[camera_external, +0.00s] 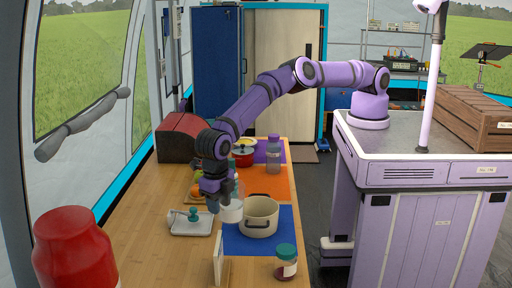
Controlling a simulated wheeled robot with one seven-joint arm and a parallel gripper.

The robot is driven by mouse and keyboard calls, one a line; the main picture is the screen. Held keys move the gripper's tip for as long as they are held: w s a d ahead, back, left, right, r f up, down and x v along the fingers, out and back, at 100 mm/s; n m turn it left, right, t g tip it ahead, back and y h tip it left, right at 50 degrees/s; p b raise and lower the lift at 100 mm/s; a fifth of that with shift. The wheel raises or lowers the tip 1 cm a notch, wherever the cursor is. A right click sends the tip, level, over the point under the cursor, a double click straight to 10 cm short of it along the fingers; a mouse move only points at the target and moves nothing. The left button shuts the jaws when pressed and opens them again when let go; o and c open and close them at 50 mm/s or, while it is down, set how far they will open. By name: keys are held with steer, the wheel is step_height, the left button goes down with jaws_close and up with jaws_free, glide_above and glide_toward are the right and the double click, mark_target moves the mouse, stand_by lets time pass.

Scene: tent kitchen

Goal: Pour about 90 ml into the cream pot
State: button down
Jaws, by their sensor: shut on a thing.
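My gripper (217,201) is just left of the pot, pointing down and shut on a whitish vessel (232,211). The vessel is close beside the pot's left rim; I cannot tell whether they touch. My gripper hides part of the vessel, so its shape and tilt are unclear. I cannot see any liquid in the vessel or inside the pot.
A white tray (187,229) with a small teal-topped item lies left of the mat. A teal-lidded jar (286,262) stands in front. A red pot (243,158) and a grey bottle (273,157) are behind. A big red container (72,245) is at front left.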

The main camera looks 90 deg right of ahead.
mark_target(240, 187)
steer(key=shift+s+a, duration=0.1)
steer(key=shift+a, duration=0.05)
stand_by(0.3)
steer(key=shift+s+d+t+y, duration=0.4)
steer(key=shift+d+t+y, duration=0.1)
steer(key=shift+d+y, duration=0.35)
steer(key=s+d+t+y, duration=0.2)
steer(key=d+y, duration=0.1)
steer(key=shift+f, duration=0.4)
steer(key=shift+s+d+r+t+y+p, duration=0.35)
steer(key=shift+s+d+r+t+y, duration=0.15)
steer(key=shift+d+r+y, duration=0.3)
steer(key=shift+s+d+f+t+y, duration=0.15)
steer(key=shift+d+t+y, duration=0.15)
steer(key=shift+y, duration=0.25)
steer(key=shift+s+d+t+y, duration=0.15)
steer(key=shift+d+t+y, duration=0.1)
steer(key=shift+y, duration=0.25)
steer(key=shift+d, duration=0.1)
steer(key=shift+s+d+f+t+y+p, duration=0.2)
steer(key=shift+d+t+y+p, duration=0.1)
steer(key=shift+y+p, duration=0.3)
steer(key=shift+s+d+f+t+y+p, duration=0.1)
steer(key=shift+s+d+t+y+p, duration=0.15)
steer(key=shift+y+p, duration=0.3)
